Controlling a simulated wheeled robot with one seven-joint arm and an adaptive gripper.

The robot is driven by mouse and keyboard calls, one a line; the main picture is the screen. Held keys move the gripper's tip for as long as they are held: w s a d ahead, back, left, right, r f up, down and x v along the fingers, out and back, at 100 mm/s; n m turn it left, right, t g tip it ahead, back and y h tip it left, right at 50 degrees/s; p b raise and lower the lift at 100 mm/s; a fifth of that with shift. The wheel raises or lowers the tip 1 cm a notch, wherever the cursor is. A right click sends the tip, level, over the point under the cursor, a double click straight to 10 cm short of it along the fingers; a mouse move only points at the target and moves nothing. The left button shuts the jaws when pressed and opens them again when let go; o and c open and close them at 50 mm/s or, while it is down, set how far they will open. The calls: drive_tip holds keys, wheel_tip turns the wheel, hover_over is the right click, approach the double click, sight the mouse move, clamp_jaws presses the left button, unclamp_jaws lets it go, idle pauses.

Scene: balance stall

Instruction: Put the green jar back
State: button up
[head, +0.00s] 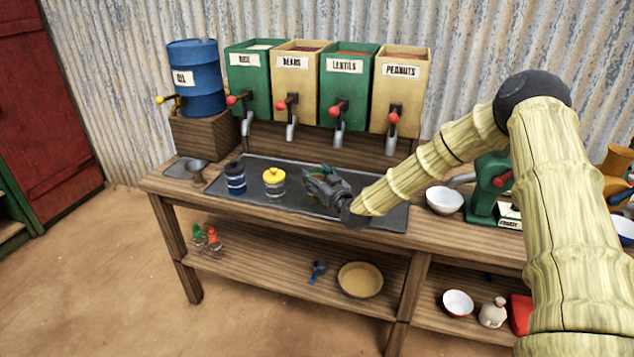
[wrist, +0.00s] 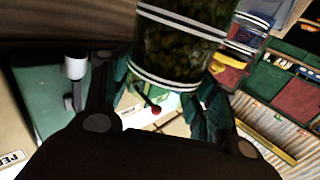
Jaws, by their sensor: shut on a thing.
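My gripper (head: 322,184) is over the right-middle part of the dark tray (head: 385,214) on the counter. In the wrist view, its fingers (wrist: 165,92) are closed around a glass jar with dark green contents and white bands, the green jar (wrist: 180,45). The jar's top and bottom ends are not clear there. In the head view the gripper mostly hides the jar, and I cannot tell whether it touches the tray. A yellow-lidded jar (head: 274,184) stands just left of the gripper, and a blue jar with a dark lid (head: 235,178) stands farther left.
Dispensers with taps, such as the lentils bin (head: 346,85), hang behind the tray. A blue oil drum (head: 196,80) stands at back left. A white bowl (head: 444,200) and a green scale (head: 489,190) are to the right. A metal cup (head: 197,170) is at the left end.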

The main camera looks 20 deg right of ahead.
drive_tip(key=shift+f+p, duration=0.3)
drive_tip(key=shift+f, duration=1.1)
drive_tip(key=o, duration=1.4)
drive_tip(key=shift+f, duration=0.15)
